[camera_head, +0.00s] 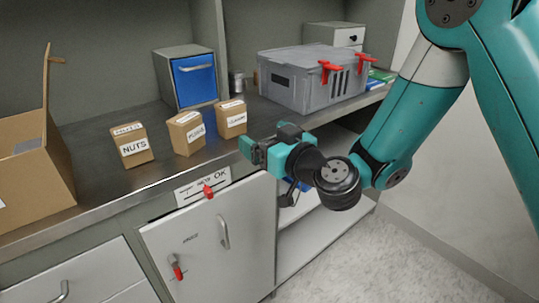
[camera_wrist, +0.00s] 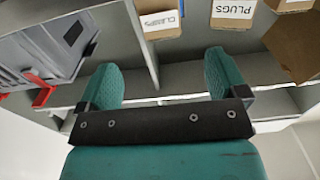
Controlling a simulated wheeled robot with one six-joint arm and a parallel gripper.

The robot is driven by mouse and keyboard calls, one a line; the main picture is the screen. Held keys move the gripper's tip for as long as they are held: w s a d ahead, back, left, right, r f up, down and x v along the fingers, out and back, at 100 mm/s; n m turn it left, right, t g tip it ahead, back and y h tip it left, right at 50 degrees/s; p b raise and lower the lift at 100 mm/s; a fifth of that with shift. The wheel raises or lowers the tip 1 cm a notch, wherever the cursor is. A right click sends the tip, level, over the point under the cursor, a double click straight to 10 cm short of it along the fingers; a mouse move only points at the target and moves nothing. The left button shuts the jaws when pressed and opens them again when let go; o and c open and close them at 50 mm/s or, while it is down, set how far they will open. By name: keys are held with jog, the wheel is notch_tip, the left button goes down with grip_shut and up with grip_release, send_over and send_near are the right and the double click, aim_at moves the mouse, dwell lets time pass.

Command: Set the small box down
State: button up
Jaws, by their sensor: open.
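Three small cardboard boxes stand in a row on the grey counter: the nuts box (camera_head: 133,146), the plugs box (camera_head: 187,132) and a third box (camera_head: 230,118) whose label appears to read clamps. In the wrist view the clamps box (camera_wrist: 160,20) and plugs box (camera_wrist: 232,14) show at the top edge. My gripper (camera_head: 265,141) is open, at the counter's front edge, just right of and nearer than the clamps box. In the wrist view nothing is between its fingers (camera_wrist: 163,68), and the clamps box lies beyond them, apart.
A grey case with red latches (camera_head: 312,80) stands at the counter's right, also at left in the wrist view (camera_wrist: 45,40). A blue-fronted bin (camera_head: 192,79) stands behind the boxes. A large open carton (camera_head: 35,175) is at left. Cabinet doors (camera_head: 210,240) are below.

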jog(key=shift+s+d, duration=0.2)
jog(key=shift+s, duration=0.1)
jog(key=s+a+r+n+g+y, duration=0.1)
jog(key=s+r+n+g, duration=0.1)
jog(key=s+g, duration=0.4)
jog(key=s+a+r+n+g+y, duration=0.1)
jog(key=s+r+n+g, duration=0.2)
jog(key=s, duration=0.4)
jog(key=s+d+f+m+g+h, duration=0.3)
jog(key=s+d+g+h, duration=0.3)
jog(key=s+d, duration=0.6)
jog(key=shift+s+d+m+h, duration=0.4)
jog(key=shift+d+m+h, duration=0.1)
jog(key=shift+m+h, duration=0.4)
